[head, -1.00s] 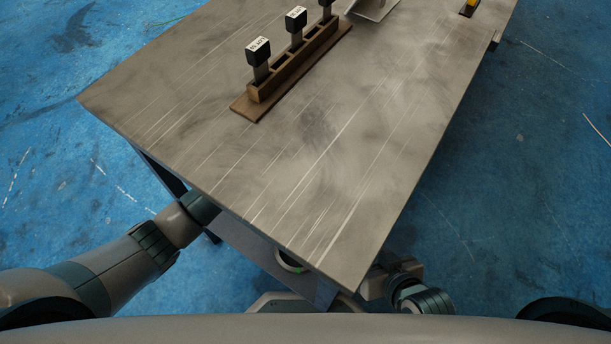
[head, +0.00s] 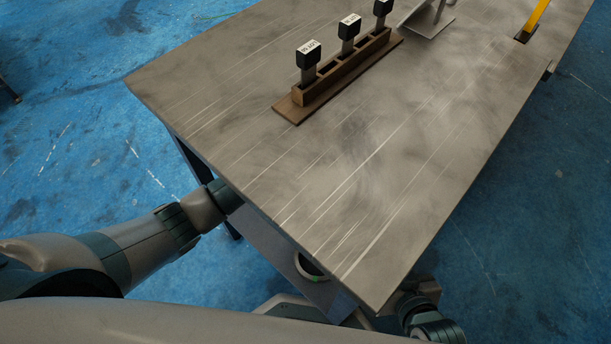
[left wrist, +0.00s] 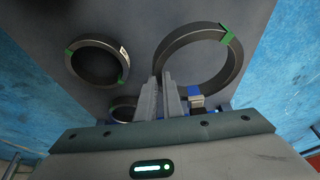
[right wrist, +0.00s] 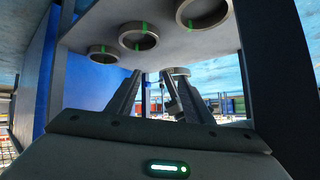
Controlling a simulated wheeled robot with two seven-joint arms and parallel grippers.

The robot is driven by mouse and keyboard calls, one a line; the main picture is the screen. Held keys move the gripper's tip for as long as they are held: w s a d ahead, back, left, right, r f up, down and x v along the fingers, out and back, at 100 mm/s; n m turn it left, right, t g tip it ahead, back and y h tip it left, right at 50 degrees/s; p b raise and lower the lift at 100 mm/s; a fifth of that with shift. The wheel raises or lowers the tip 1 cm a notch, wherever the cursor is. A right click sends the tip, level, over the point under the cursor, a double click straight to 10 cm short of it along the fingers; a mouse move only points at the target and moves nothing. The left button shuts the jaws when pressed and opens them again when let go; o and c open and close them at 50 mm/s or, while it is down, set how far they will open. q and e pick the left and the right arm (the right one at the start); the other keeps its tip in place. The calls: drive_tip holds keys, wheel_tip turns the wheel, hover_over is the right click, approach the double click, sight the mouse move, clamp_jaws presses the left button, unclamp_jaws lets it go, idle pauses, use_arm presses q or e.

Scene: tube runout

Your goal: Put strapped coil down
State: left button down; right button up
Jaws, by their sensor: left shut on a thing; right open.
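In the left wrist view my left gripper (left wrist: 165,85) is shut on the rim of a large dark ring-shaped coil (left wrist: 238,65) with a green strap. A second green-strapped coil (left wrist: 70,62) lies apart to its left on a grey surface. Another coil (left wrist: 112,112) is partly hidden behind the fingers. In the right wrist view my right gripper (right wrist: 155,85) is open and empty, with several coils beyond it, including one green-strapped coil (right wrist: 103,54). In the head view a coil with a green mark (head: 312,268) shows partly below the table edge.
The grey worktable (head: 330,190) has a bare near half. A wooden rack (head: 340,75) with several black-topped labelled pieces stands farther back. A metal stand (head: 430,22) and a yellow item (head: 535,18) are beyond. Dark table posts (right wrist: 262,85) flank the right gripper.

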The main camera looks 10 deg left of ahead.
use_arm(q)
drive_tip(key=a+f, duration=0.1)
drive_tip(key=a, duration=0.1)
drive_tip(key=w+a+f+b, duration=0.1)
drive_tip(key=a, duration=0.1)
drive_tip(key=a+f, duration=0.2)
drive_tip(key=shift+w+a, duration=0.4)
drive_tip(key=shift+w+a+f+b, duration=0.15)
drive_tip(key=shift+a+f+b, duration=0.15)
drive_tip(key=shift+a, duration=0.2)
use_arm(e)
drive_tip(key=w+a+r+t+y, duration=0.1)
drive_tip(key=w+a+r+t, duration=0.1)
drive_tip(key=r, duration=0.3)
drive_tip(key=shift+w+r+t, duration=0.2)
drive_tip(key=shift+w+t, duration=0.35)
drive_tip(key=shift+t, duration=0.35)
use_arm(q)
drive_tip(key=shift+f, duration=0.1)
use_arm(e)
drive_tip(key=shift+a, duration=0.1)
